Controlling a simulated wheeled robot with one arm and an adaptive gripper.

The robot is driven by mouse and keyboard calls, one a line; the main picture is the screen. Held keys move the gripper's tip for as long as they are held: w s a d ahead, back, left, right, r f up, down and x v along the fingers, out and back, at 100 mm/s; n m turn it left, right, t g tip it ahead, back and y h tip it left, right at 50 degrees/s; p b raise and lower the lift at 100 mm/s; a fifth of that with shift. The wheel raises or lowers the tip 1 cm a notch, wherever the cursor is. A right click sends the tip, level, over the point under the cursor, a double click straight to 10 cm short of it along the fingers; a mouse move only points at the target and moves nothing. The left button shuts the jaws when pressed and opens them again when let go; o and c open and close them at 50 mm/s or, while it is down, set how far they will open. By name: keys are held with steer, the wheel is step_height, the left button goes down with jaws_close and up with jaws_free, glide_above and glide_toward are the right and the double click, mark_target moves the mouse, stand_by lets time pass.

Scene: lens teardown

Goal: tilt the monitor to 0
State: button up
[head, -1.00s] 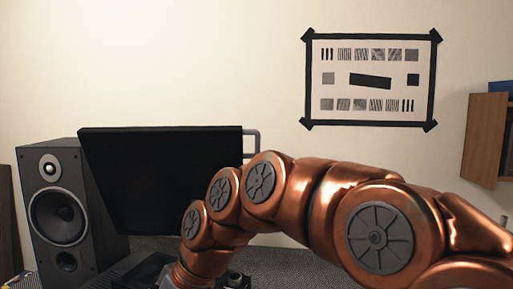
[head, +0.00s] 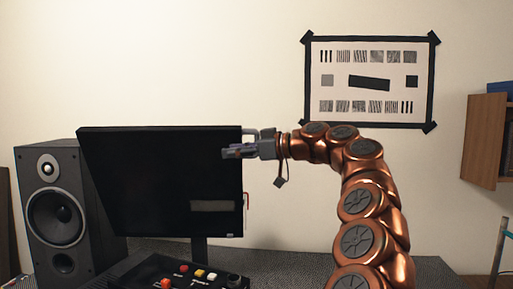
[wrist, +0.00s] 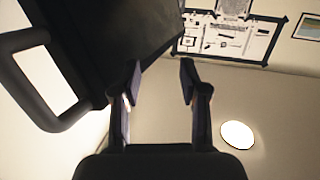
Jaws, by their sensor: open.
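The monitor (head: 150,180) is a dark, flat screen on a stand, left of centre in the head view. There the monitor's dark body (wrist: 115,35) fills the upper left, and the handle (wrist: 15,75) lies left of the fingers. I cannot tell whether the gripper touches the monitor.
A speaker (head: 85,225) stands left of the monitor. A black control box (head: 150,272) with coloured buttons sits in front of the stand. A test chart (head: 368,115) hangs on the wall, and a wooden cabinet (head: 478,140) is at the right edge. A pale round disc (wrist: 236,135) shows in the wrist view.

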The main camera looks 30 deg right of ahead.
steer(key=s+d+t+h, duration=0.1)
steer(key=d+t+h, duration=0.2)
steer(key=d, duration=1.1)
steer(key=shift+a+r+p+x, duration=0.15)
steer(key=shift+p+x, duration=0.4)
steer(key=shift+x, duration=1.4)
steer(key=shift+a+r+p+x, duration=0.15)
steer(key=shift+p+x, duration=0.35)
steer(key=shift+x, duration=1.4)
steer(key=shift+s, duration=0.1)
jaws_close()
